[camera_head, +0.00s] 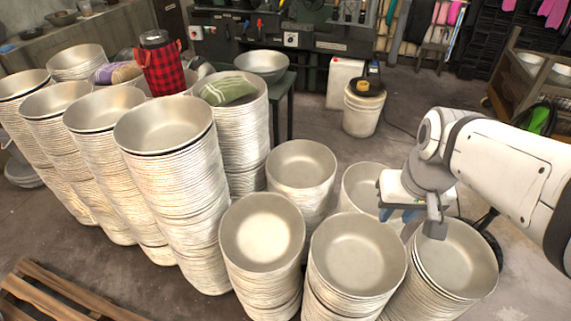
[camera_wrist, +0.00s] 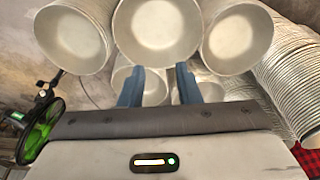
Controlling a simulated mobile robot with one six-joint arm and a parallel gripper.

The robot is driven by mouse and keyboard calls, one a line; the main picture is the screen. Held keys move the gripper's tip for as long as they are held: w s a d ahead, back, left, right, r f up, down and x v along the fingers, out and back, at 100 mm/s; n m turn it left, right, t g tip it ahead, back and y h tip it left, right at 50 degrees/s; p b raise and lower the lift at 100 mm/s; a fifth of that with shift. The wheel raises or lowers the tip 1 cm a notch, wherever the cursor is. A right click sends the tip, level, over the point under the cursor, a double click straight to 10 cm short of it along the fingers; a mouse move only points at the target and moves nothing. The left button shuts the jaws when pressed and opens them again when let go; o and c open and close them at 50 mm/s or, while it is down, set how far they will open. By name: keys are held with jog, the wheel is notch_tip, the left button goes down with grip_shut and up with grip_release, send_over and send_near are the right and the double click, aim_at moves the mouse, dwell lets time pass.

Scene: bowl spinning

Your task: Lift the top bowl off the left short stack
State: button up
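Several short stacks of dull metal bowls stand at the front right in the head view. I take the front left one, with its top bowl (camera_head: 262,232) facing up, as the left short stack. In the wrist view that bowl appears to be the one at upper right (camera_wrist: 238,38). My gripper (camera_head: 399,216) is to the right of it, over the right-hand short stacks and apart from the left one. It also shows in the wrist view (camera_wrist: 160,72), with its two blue fingers spread and nothing between them.
A middle short stack (camera_head: 357,255) and a right short stack (camera_head: 452,260) stand beside it. Tall bowl stacks (camera_head: 170,185) rise close on the left. A red checkered container (camera_head: 163,70) stands behind them. A white bucket (camera_head: 363,110) is on the floor further back.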

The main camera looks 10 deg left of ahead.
jog(key=w+a+f+n+g+y+b, duration=0.1)
jog(key=w+a+f+n+b, duration=0.15)
jog(key=w+f, duration=0.2)
jog(key=w+a+f+n+g+y+b, duration=0.1)
jog(key=w+a+f+b, duration=0.25)
jog(key=w, duration=0.25)
jog(key=n+g+y+b, duration=0.25)
jog(key=n+b, duration=0.65)
jog(key=b, duration=0.6)
send_over(275, 217)
jog(key=w+d, duration=0.2)
jog(key=d, duration=0.2)
jog(key=shift+g, duration=0.45)
jog(key=f, duration=2.6)
jog(key=shift+w+a, duration=0.1)
jog(key=shift+a, duration=0.1)
jog(key=shift+m, duration=0.25)
jog(key=b+x, duration=0.1)
jog(key=x, duration=0.4)
jog(key=shift+w+f+b, duration=0.1)
jog(key=shift+f+b, duration=0.25)
jog(key=shift+c, duration=0.3)
grip_shut()
jog(key=shift+r, duration=0.1)
